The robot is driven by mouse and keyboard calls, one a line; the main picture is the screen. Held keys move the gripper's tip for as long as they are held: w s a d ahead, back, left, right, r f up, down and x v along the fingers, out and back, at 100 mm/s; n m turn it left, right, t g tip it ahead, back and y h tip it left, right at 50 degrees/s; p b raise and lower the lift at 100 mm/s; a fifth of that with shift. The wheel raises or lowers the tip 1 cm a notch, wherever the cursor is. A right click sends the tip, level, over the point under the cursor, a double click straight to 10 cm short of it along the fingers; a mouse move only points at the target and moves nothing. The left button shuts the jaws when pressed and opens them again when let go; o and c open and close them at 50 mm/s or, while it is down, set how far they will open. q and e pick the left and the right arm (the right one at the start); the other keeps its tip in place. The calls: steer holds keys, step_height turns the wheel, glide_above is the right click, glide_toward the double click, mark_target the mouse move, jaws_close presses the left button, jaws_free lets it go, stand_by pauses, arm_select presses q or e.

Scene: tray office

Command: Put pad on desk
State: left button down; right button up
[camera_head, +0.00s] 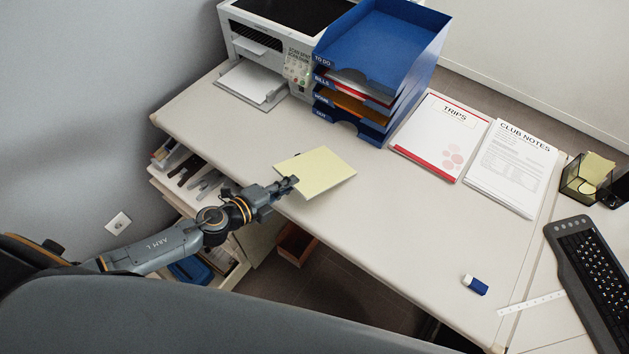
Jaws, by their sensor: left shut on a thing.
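A pale yellow pad (322,172) is at the front edge of the light grey desk (390,225). My left gripper (289,184) is shut on the pad's near left corner. The pad is over the desk top; I cannot tell whether it touches the surface or is held just above it. The fingertips cover a small part of the pad's corner. My right gripper is not in view.
Blue letter trays (385,50) and a printer (265,50) stand at the back. Papers (440,135), (512,165) lie right of them. An eraser (475,285), ruler (531,303), and keyboard (592,275) are at the right. The desk's middle is clear. Open drawers (185,175) are at left.

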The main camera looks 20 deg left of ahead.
arm_select(q)
steer(key=c, duration=1.7)
jaws_free()
steer(key=shift+o, duration=0.2)
steer(key=b+v, duration=0.1)
steer(key=v, duration=0.7)
steer(key=shift+b, duration=0.3)
step_height(320, 180, up, 7)
steer(key=s+a+p, duration=0.1)
steer(key=s+p, duration=0.1)
steer(key=p, duration=0.3)
steer(key=shift+s+a+p, duration=0.2)
steer(key=shift+s+p, duration=0.1)
